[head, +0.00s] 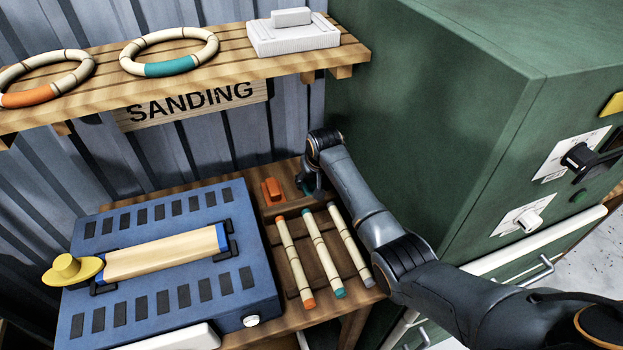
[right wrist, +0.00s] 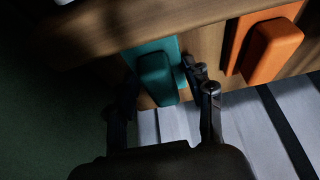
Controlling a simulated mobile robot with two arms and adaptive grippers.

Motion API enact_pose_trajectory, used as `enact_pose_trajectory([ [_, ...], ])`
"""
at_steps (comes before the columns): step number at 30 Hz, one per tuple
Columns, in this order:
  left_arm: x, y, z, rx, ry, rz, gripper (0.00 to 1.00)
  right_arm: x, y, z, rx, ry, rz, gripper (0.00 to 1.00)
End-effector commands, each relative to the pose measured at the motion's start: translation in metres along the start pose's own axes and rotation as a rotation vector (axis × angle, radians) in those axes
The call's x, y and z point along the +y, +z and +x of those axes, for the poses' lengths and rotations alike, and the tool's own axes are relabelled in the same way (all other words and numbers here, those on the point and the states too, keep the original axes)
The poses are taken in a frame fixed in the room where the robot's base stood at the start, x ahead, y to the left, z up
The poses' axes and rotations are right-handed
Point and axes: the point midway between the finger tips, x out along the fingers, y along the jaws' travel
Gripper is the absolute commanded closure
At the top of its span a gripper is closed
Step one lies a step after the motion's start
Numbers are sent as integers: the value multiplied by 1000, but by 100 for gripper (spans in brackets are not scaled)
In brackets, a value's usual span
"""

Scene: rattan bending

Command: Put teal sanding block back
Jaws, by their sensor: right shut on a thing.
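The teal sanding block (right wrist: 155,75) shows in the right wrist view between the two fingers of my right gripper (right wrist: 165,85), which is shut on it. The block is against or very close to a wooden rack or bench part (right wrist: 208,48); I cannot tell whether it is fully seated. In the head view my right gripper (head: 311,186) is at the back of the bench, right of the orange sanding block (head: 271,191), and the arm hides most of the teal block. The orange block also shows in the right wrist view (right wrist: 270,50). My left gripper is out of view.
Several rattan sticks with coloured ends (head: 321,252) lie in the rack in front of my gripper. A blue sanding machine (head: 180,300) fills the bench's left. A green cabinet (head: 430,120) stands close on the right. A shelf (head: 230,68) with rings overhangs the back.

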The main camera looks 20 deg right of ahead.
Motion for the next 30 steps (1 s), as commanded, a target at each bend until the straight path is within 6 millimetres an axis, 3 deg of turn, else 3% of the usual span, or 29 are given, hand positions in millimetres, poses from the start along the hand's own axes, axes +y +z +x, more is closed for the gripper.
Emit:
enact_pose_trajectory([
  [1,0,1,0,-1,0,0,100,0,1,1,-1,0,0,44],
  [4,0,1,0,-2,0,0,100,0,1,1,-1,0,0,25],
  [17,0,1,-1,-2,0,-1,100,0,-2,-6,2,0,0,25],
  [23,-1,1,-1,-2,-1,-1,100,0,-2,-37,5,0,-1,25],
  [30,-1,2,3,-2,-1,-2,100,0,-2,-88,4,0,0,25],
])
